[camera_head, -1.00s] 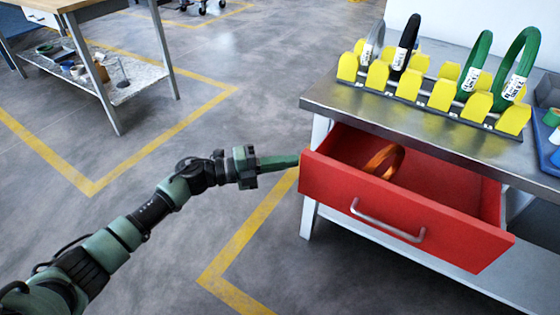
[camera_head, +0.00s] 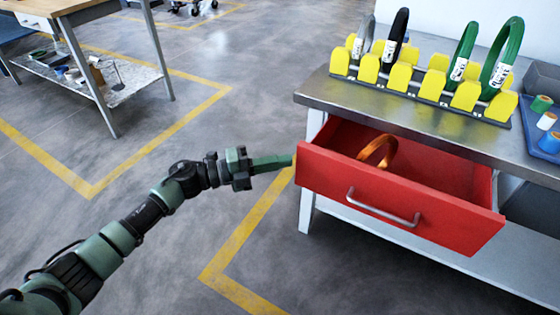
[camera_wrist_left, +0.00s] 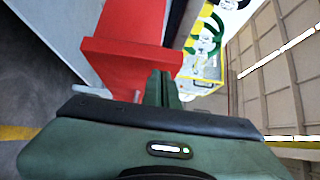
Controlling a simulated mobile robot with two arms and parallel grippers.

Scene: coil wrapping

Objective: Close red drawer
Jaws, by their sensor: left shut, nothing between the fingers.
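The red drawer (camera_head: 395,202) is pulled out from under the metal worktable, with a grey bar handle (camera_head: 384,208) on its front. A copper-coloured coil (camera_head: 378,152) stands inside it. My left gripper (camera_head: 290,160) is shut and empty, with its fingertips at the left end of the drawer front. I cannot tell whether they touch it. In the left wrist view the drawer front (camera_wrist_left: 128,60) lies just ahead of the shut fingers (camera_wrist_left: 161,88). My right gripper is in neither view.
On the worktable (camera_head: 400,118), a yellow rack (camera_head: 433,82) holds green, black and grey coils. A blue tray (camera_head: 545,125) with tape rolls sits at the right. Another table (camera_head: 62,15) stands at the far left. The floor between the tables is clear.

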